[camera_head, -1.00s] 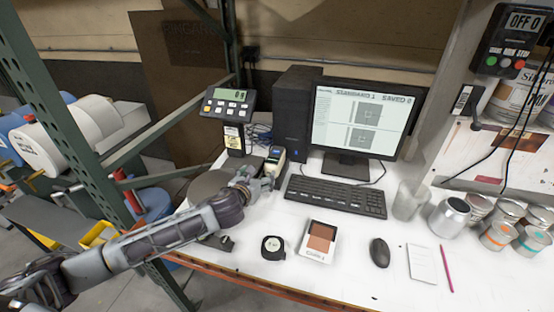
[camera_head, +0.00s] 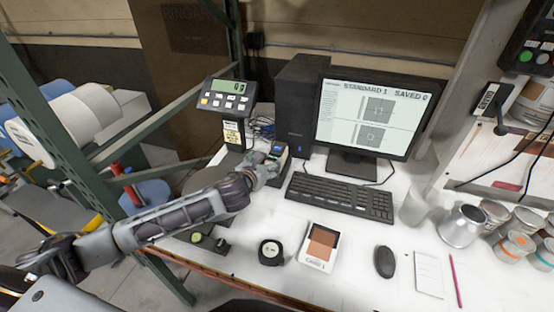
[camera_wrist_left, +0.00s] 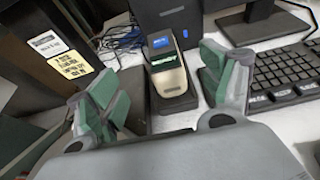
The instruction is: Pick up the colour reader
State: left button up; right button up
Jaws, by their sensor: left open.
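The colour reader (camera_wrist_left: 166,68) is a small beige and dark handheld device with a lit blue screen. It stands in a black dock (camera_wrist_left: 176,102) in the left wrist view. In the head view the reader (camera_head: 278,150) shows beside the computer tower, partly hidden by my left gripper. My left gripper (camera_wrist_left: 165,88) is open, with one green-padded finger on each side of the reader in the picture. I see no clear contact between the pads and the reader. In the head view the left gripper (camera_head: 267,168) is just in front of it. My right gripper is not in view.
The keyboard (camera_head: 340,198) is close on the right. The monitor (camera_head: 372,117) and black computer tower (camera_head: 298,105) stand behind. A scale display (camera_head: 226,98) is at left. A tape measure (camera_head: 271,252), swatch card (camera_head: 320,247) and mouse (camera_head: 384,262) lie in front. Cans stand at right.

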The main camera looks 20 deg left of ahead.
aim_at(277, 150)
pick_arm(q)
jog(key=shift+p+x, duration=0.5)
jog(key=shift+x, duration=3.75)
jog(key=shift+w+f, duration=0.1)
jog(key=shift+p+x, duration=0.55)
jog(key=shift+x, duration=0.95)
jog(key=shift+d+x, duration=0.2)
jog(key=shift+x, duration=0.9)
